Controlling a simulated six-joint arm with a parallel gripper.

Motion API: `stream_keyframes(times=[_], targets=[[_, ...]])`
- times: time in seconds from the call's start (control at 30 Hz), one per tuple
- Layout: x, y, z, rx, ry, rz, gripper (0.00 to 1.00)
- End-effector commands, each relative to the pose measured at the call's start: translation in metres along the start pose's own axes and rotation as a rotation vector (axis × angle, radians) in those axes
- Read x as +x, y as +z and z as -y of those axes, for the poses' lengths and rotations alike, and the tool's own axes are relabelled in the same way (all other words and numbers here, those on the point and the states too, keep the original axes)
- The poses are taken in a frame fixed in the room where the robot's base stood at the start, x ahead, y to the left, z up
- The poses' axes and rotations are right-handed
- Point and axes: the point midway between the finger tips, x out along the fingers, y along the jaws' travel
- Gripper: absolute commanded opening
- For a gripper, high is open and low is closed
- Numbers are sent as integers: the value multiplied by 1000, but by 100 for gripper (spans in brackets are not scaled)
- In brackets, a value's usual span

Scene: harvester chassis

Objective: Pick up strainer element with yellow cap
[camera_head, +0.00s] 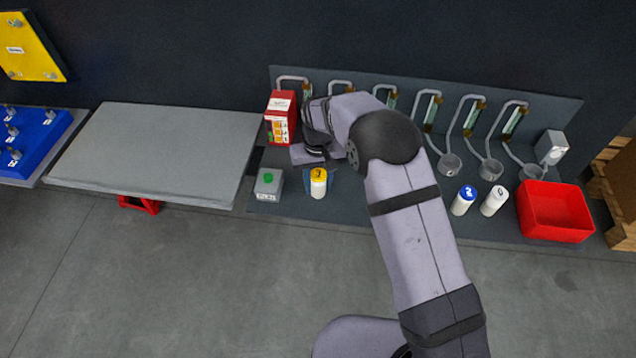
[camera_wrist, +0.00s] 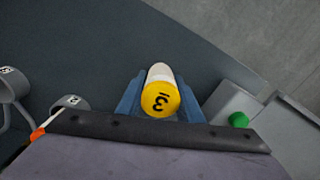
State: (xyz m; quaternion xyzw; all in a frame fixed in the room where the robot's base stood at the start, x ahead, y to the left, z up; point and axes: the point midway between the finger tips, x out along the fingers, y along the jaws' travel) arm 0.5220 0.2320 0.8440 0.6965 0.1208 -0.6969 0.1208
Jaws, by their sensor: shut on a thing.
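The strainer element with the yellow cap (camera_head: 318,183) is a white cylinder near the front edge of the dark bench, left of my arm. In the wrist view, its yellow cap (camera_wrist: 160,99) carries a dark marking and faces the camera, with the white body beyond it. My gripper (camera_wrist: 160,103) has its two blue fingers on either side of the element, shut on it. In the head view, my gripper (camera_head: 318,176) is partly hidden behind my wrist. I cannot tell whether the element's lower end touches the bench.
A grey box with a green button (camera_head: 268,184) stands just left of the element. A red and white box (camera_head: 281,118) stands behind. White cylinders with a blue cap (camera_head: 463,200) and a white cap (camera_head: 494,201), and a red bin (camera_head: 555,211), are at the right.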

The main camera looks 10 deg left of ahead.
Motion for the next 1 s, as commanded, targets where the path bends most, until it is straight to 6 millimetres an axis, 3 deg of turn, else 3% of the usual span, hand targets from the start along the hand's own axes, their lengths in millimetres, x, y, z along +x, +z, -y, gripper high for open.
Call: stream_keyframes(times=[0.17,0.6,1.0], targets=[[-14,-1,0,0,-1,-4,9],[-83,-1,0,0,0,-4,9],[-100,-3,-3,33,0,-1,9]])
